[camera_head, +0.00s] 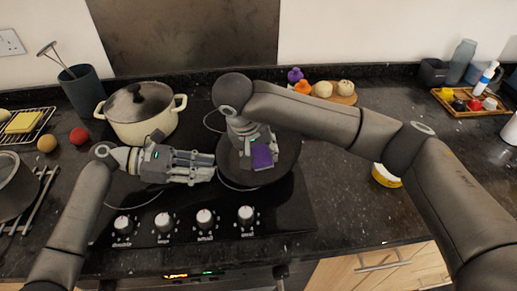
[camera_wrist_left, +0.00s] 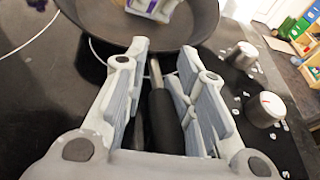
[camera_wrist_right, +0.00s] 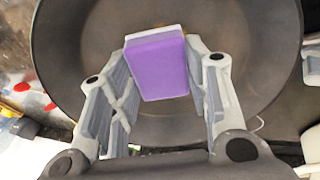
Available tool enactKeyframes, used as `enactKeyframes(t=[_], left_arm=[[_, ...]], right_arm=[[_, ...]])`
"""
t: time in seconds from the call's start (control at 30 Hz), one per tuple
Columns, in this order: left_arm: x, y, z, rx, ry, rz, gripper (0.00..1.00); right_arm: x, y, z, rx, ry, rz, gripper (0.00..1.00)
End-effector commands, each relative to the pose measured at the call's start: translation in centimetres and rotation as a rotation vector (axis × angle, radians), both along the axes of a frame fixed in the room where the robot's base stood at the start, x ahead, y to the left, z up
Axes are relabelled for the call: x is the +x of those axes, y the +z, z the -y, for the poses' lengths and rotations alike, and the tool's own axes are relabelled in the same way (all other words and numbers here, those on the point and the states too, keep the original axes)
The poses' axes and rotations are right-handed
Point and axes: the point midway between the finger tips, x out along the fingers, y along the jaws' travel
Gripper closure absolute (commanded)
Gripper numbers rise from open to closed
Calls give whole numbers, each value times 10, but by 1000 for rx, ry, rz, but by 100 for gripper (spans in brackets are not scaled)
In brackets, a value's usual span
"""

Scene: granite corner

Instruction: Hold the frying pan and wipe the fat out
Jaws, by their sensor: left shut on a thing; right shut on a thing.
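The dark frying pan (camera_head: 284,168) sits on the black hob; its round interior fills much of the right wrist view (camera_wrist_right: 75,60). My left gripper (camera_head: 212,168) is shut on the pan's black handle (camera_wrist_left: 163,118), which lies between its fingers in the left wrist view. My right gripper (camera_head: 262,150) is shut on a purple sponge (camera_wrist_right: 160,68) with a pale layer on its far side. The sponge is over the pan's interior; I cannot tell whether it touches the bottom. No fat is clearly visible in the pan.
A cream pot (camera_head: 140,115) with a lid stands behind my left gripper. Control knobs (camera_head: 205,218) line the hob's front. A yellow-and-white tub (camera_head: 385,175) is right of the pan, beneath my right arm. A wooden board (camera_head: 345,98) with food is at the back.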

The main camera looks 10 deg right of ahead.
Motion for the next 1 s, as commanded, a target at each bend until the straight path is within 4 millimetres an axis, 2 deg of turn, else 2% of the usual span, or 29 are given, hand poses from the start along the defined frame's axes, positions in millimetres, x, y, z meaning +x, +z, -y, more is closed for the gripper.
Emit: enactKeyframes(t=[0.17, 0.7, 1.0], left_arm=[[1, -2, -1, 4, 6, -1, 88], [1, -2, -1, 5, 5, -2, 88], [1, -2, -1, 5, 4, -2, 88]], right_arm=[[-1, 5, -2, 0, 0, -1, 68], [-5, 55, -14, 0, 0, 2, 68], [-6, 58, -14, 0, -1, 1, 68]])
